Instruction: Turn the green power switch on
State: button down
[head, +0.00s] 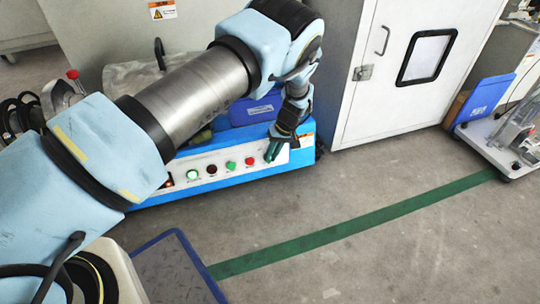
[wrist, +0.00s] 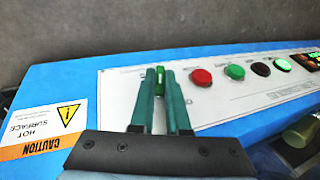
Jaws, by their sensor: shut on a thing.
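The green power switch (wrist: 160,76) stands up from the white control panel (wrist: 215,105), at the panel's end next to a red button. My gripper (wrist: 160,84) is shut on this switch, with one green finger on each side of it. In the head view my gripper (head: 272,152) reaches down to the right end of the panel on the blue machine (head: 240,184). The switch cannot be made out there, and its exact turn angle is hard to tell.
Beside the switch are a red button (wrist: 201,77), a green button (wrist: 235,72), a dark button (wrist: 260,69) and a lit green one (wrist: 281,67). A caution label (wrist: 45,130) is near. A blue bin (head: 252,108) stands behind the panel; a white cabinet (head: 395,85) is right.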

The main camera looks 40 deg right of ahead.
jog(key=y+b, duration=0.1)
jog(key=b, duration=0.1)
jog(key=m+t+y+b, duration=0.1)
jog(key=b, duration=0.1)
jog(key=f+t+y+b, duration=0.1)
jog(key=y+b, duration=0.1)
jog(key=shift+s+d, duration=0.2)
jog(key=shift+d, duration=0.2)
jog(key=shift+r+m+t+b, duration=0.15)
jog(key=shift+m+t+b, duration=0.15)
jog(key=shift+a, duration=0.1)
jog(key=c, duration=0.9)
grip_release()
jog(key=shift+r, duration=0.15)
jog(key=p+v, duration=0.2)
jog(key=v, duration=0.8)
jog(key=shift+d, duration=0.4)
